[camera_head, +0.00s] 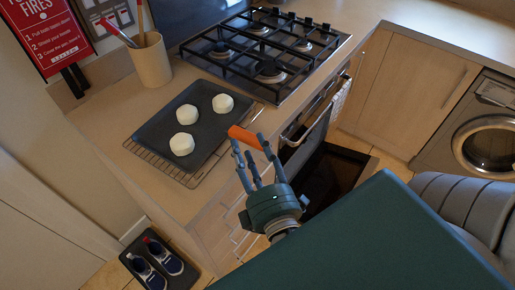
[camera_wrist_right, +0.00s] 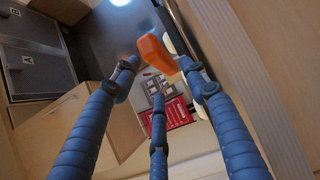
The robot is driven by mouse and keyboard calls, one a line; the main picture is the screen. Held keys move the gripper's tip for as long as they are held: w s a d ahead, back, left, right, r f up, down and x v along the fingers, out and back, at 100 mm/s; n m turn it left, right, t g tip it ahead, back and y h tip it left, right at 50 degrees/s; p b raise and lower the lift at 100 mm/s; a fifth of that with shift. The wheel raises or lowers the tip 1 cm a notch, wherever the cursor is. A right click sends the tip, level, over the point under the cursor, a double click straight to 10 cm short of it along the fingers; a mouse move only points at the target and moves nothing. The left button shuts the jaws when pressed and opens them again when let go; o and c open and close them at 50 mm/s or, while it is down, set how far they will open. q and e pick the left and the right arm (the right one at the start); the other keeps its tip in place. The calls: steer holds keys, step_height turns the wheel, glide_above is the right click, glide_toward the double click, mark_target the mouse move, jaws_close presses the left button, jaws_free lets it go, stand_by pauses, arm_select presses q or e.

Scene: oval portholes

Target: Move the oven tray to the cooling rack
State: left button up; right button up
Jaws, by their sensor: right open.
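The dark oven tray (camera_head: 213,105) lies on the wire cooling rack (camera_head: 160,161) on the counter, with three white round pieces on it. The rack's front-left edge shows from under the tray. An orange handle (camera_head: 245,137) sits at the tray's right corner; it also shows in the wrist view (camera_wrist_right: 157,54). My right gripper (camera_head: 249,147) is open, its blue fingers just below and around the handle, not closed on it. In the wrist view the fingertips (camera_wrist_right: 160,80) are spread and empty. My left gripper is not in view.
A gas hob (camera_head: 266,50) lies behind the tray. A utensil pot (camera_head: 151,62) stands at the back left. The oven door (camera_head: 309,138) hangs open below the counter. A shoe tray (camera_head: 190,278) with shoes is on the floor; a washing machine (camera_head: 485,135) is at the right.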

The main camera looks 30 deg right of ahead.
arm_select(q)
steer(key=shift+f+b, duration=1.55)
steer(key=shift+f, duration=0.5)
arm_select(e)
steer(key=v, duration=0.6)
steer(key=shift+s, duration=0.1)
